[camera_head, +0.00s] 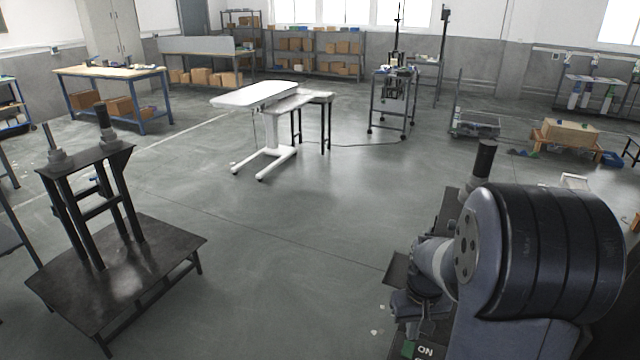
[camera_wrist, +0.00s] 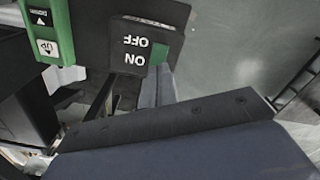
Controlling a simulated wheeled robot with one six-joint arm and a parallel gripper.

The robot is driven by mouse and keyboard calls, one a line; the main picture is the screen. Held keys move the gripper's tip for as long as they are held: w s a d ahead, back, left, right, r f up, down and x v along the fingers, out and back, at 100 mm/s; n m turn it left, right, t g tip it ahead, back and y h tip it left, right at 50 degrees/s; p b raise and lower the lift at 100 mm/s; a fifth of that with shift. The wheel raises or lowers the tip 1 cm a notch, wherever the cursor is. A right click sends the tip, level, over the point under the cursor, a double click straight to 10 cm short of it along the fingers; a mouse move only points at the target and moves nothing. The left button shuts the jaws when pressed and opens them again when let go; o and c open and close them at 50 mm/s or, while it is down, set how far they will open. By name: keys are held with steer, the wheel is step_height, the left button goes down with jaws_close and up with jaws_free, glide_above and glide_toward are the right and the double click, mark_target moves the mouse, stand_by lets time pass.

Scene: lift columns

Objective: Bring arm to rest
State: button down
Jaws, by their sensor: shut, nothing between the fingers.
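My arm is folded in close at the lower right of the head view, with its large dark joint in front. My gripper (camera_wrist: 158,76) is shut and empty in the wrist view. Its tips are close to a dark switch plate (camera_wrist: 135,40) marked ON and OFF; I cannot tell whether they touch it. A green control box (camera_wrist: 48,30) with UP and DOWN buttons is at the wrist view's upper left. In the head view the gripper is small and partly hidden beside my arm, above the ON label (camera_head: 425,351).
A dark metal stand (camera_head: 115,262) with two posts is at the left. A white lift table (camera_head: 255,94) stands mid-room, beside a small table. A blue workbench (camera_head: 110,72) and shelves (camera_head: 318,52) with boxes are at the back. The central floor is clear.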

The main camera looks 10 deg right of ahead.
mark_target(407, 353)
step_height(407, 353, down, 6)
steer(key=b, duration=0.4)
steer(key=shift+f, duration=0.15)
steer(key=shift+r, duration=0.4)
